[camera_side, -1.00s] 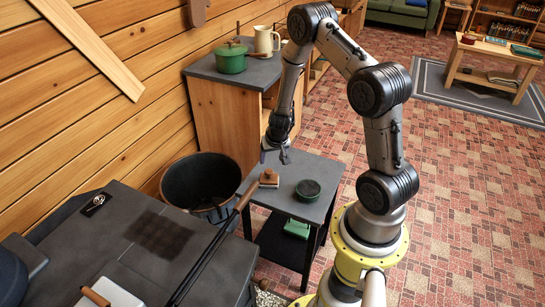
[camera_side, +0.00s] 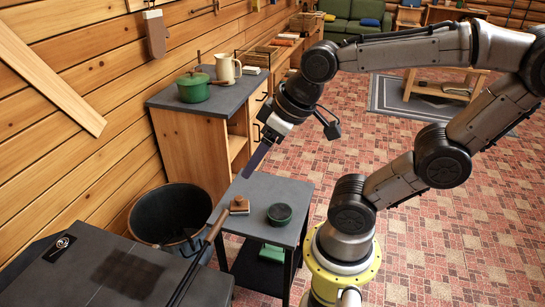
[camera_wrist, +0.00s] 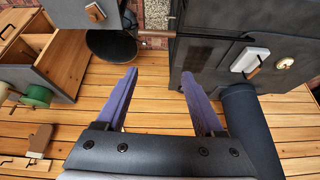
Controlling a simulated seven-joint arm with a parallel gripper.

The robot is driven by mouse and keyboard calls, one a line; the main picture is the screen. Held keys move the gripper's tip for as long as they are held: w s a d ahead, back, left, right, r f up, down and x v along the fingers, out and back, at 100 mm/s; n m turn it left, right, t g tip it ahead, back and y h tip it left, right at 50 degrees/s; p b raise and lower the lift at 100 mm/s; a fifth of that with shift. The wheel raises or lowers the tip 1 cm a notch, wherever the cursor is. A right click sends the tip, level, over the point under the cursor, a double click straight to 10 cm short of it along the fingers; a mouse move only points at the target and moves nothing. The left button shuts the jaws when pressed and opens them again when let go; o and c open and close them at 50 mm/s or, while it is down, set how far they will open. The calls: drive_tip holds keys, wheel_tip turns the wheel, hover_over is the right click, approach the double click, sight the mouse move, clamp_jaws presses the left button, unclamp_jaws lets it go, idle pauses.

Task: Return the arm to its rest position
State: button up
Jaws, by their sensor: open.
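My gripper (camera_side: 249,170) hangs in the air over the back left part of the small dark table (camera_side: 262,190), fingers pointing down and to the left. In the wrist view my gripper (camera_wrist: 160,74) has its two purple fingers spread wide, with nothing between them. My arm reaches out from the yellow base collar (camera_side: 342,268), with its elbow bent high at the right of the side view. A brown wooden block (camera_side: 239,204) and a round dark green-topped tin (camera_side: 279,213) stand on the table, apart from the gripper.
A black bucket (camera_side: 165,215) stands left of the table. The dark stove top (camera_side: 60,285) is at front left, with a long poker (camera_side: 205,247) near its edge. A wooden cabinet (camera_side: 190,145) bears a green pot (camera_side: 193,88) and a cream jug (camera_side: 228,70).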

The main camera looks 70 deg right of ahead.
drive_tip(key=shift+s+d+r, duration=0.1)
drive_tip(key=shift+s, duration=1.4)
